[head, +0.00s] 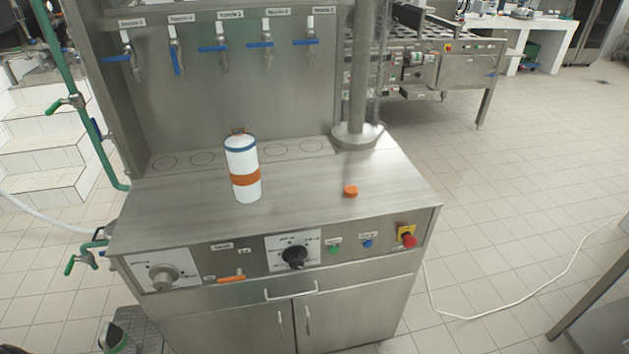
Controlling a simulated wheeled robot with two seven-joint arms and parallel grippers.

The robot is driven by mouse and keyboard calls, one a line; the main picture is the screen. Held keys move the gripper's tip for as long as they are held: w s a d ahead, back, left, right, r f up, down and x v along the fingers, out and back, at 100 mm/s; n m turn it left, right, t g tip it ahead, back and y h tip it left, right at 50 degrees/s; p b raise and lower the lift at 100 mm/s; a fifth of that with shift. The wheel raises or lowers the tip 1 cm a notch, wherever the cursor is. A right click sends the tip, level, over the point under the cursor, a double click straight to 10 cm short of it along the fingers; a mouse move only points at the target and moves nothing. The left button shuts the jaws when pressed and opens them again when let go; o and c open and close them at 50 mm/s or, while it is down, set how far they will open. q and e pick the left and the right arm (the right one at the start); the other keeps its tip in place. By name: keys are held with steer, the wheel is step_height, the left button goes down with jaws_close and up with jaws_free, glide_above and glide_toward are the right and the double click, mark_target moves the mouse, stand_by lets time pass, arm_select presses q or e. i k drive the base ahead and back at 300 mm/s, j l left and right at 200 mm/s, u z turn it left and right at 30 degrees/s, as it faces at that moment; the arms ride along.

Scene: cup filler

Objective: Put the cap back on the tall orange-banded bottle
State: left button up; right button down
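A tall white bottle (241,160) with an orange band and a blue ring near its shoulder stands upright on the steel worktop (300,190). Its narrow brownish neck (237,130) shows no orange cap on it. An orange cap (350,191) lies on the worktop to the right of the bottle, apart from it. Neither of my grippers shows in the head view.
Several blue-handled taps (222,45) hang on the panel above the back. A steel post (359,80) rises at the worktop's back right. Knobs and a red button (409,241) sit on the front panel. The worktop between bottle and cap is clear.

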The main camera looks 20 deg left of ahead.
mark_target(241, 147)
steer(key=i+l+u, duration=0.55)
steer(key=l, duration=0.35)
steer(key=i+l+u, duration=0.4)
steer(key=l, duration=0.35)
steer(key=i+l+u, duration=0.15)
steer(key=l, duration=0.25)
